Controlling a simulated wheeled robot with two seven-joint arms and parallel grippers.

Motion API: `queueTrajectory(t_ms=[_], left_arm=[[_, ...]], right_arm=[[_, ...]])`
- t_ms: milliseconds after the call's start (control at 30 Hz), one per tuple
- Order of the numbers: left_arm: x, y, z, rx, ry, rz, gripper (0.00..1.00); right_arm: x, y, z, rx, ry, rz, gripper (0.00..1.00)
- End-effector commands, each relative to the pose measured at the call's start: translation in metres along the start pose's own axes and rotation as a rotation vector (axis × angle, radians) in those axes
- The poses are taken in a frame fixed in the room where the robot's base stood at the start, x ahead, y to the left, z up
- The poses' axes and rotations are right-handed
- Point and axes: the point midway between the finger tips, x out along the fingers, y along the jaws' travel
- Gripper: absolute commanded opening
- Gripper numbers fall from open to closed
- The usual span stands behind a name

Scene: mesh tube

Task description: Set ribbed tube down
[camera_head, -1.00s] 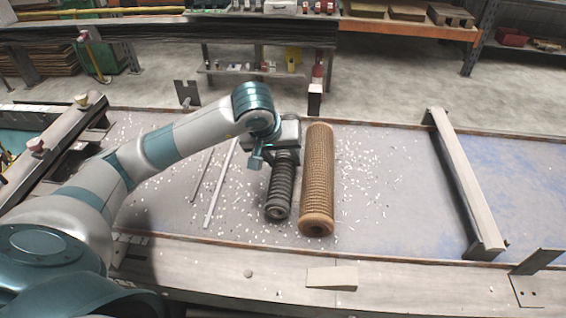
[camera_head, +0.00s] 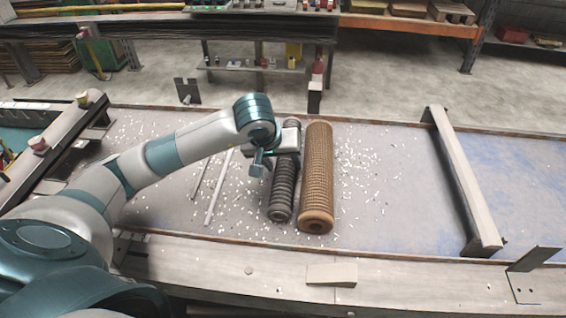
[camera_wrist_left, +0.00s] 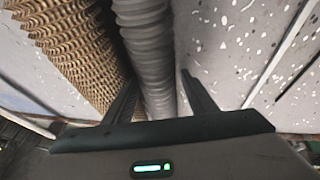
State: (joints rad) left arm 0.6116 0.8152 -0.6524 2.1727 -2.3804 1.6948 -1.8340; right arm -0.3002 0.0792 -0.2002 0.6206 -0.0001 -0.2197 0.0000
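The ribbed tube (camera_head: 283,188) is dark grey and lies lengthwise on the grey table, just left of the brown mesh tube (camera_head: 317,180). My left gripper (camera_head: 280,152) is at its far half, above it. In the left wrist view the fingers (camera_wrist_left: 160,82) stand on either side of the ribbed tube (camera_wrist_left: 149,40), with a narrow gap at the right finger; the left finger's contact is hard to tell. The mesh tube (camera_wrist_left: 72,45) runs along the left there. My right gripper is not in view.
Small white bits are scattered over the table (camera_head: 390,180). Two thin rods (camera_head: 217,188) lie left of the ribbed tube. A raised bar (camera_head: 465,185) crosses the table at the right.

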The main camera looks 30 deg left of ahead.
Motion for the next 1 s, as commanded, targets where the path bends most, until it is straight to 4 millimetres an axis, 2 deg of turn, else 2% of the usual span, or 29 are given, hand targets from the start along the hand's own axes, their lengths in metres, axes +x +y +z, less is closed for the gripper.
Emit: queueTrajectory(t_ms=[267,367,767,1000], left_arm=[[-0.004,0.001,-0.002,0.000,0.000,0.000,0.52],[-0.011,0.001,-0.001,0.001,0.002,0.001,0.52],[-0.078,0.001,-0.002,0.000,0.006,0.003,0.52],[-0.110,0.001,-0.001,0.000,0.002,0.002,0.52]], right_arm=[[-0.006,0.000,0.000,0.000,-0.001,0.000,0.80],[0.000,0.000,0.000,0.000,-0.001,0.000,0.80],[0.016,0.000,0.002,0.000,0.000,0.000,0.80],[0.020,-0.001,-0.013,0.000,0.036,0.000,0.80]])
